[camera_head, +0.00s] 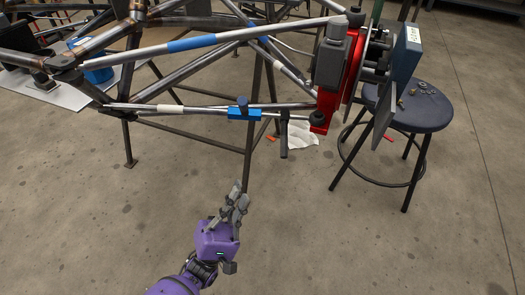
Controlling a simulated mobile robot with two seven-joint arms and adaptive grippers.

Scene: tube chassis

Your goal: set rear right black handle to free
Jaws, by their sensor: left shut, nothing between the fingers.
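A red fixture (327,113) is mounted at the right end of the steel tube chassis (207,53). Dark knobs or handles show on it: one at the top (355,16) and one low on the front (317,118). A dark upright handle (284,136) hangs at the lower tube beside the blue clamp (244,113). I cannot tell which of these is the rear right black handle. My left gripper (238,190), grey on a purple wrist, is shut and empty. It is below the blue clamp in the picture and appears apart from everything. My right gripper is out of view.
A round black stool (408,108) with small metal parts on its seat stands right of the fixture. A dark chassis stand leg (249,165) rises just behind my left gripper. A white cloth (301,134) lies on the floor. The concrete floor in front is clear.

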